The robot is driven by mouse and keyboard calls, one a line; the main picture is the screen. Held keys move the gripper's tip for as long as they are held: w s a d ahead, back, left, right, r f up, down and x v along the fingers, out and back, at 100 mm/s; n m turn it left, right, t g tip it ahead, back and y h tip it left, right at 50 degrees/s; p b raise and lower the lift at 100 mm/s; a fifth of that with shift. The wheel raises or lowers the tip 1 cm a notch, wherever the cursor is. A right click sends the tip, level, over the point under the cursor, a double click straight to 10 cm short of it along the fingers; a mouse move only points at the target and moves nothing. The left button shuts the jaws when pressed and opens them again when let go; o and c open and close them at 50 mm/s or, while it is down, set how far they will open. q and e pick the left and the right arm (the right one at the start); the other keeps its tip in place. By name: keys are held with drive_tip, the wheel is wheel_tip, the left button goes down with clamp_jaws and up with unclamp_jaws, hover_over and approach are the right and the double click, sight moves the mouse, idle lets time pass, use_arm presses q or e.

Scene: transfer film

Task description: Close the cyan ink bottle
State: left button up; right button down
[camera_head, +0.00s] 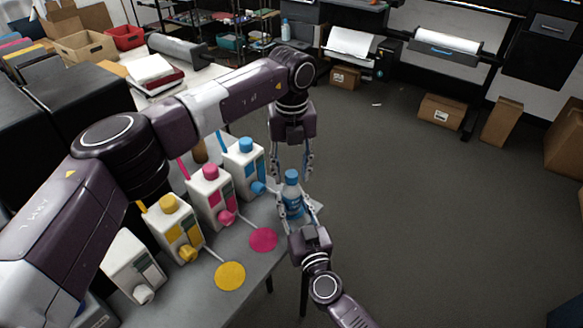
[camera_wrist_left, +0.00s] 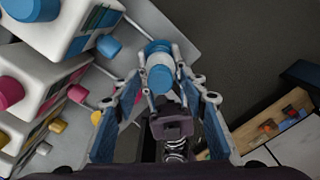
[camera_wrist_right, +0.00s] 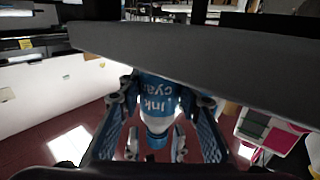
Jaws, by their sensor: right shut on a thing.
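The cyan ink bottle (camera_head: 291,203) stands roughly upright between the fingers of my right gripper (camera_head: 292,212), beside the table edge. A blue cap (camera_head: 291,177) shows on its top. In the right wrist view the bottle (camera_wrist_right: 158,103) appears upside down, with its "ink cyan" label and the cap (camera_wrist_right: 156,140). My left gripper (camera_head: 293,170) points down over the cap with its fingers apart, one on each side. In the left wrist view the cap (camera_wrist_left: 160,79) sits between the open fingers. I cannot tell how tightly the cap is seated.
White ink tanks with yellow (camera_head: 173,228), magenta (camera_head: 211,196) and cyan (camera_head: 244,167) caps line the grey table (camera_head: 272,252). Yellow (camera_head: 230,276) and magenta (camera_head: 263,240) discs lie in front. The floor to the right is open, with cardboard boxes (camera_head: 441,111) farther back.

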use_arm(q)
clamp_jaws()
drive_tip(key=m, duration=0.4)
drive_tip(key=shift+m, duration=0.4)
drive_tip(key=m, duration=0.9)
drive_tip(key=shift+m, duration=0.4)
drive_tip(key=shift+o, duration=0.3)
unclamp_jaws()
drive_tip(key=shift+r, duration=2.25)
drive_tip(key=shift+c, duration=0.3)
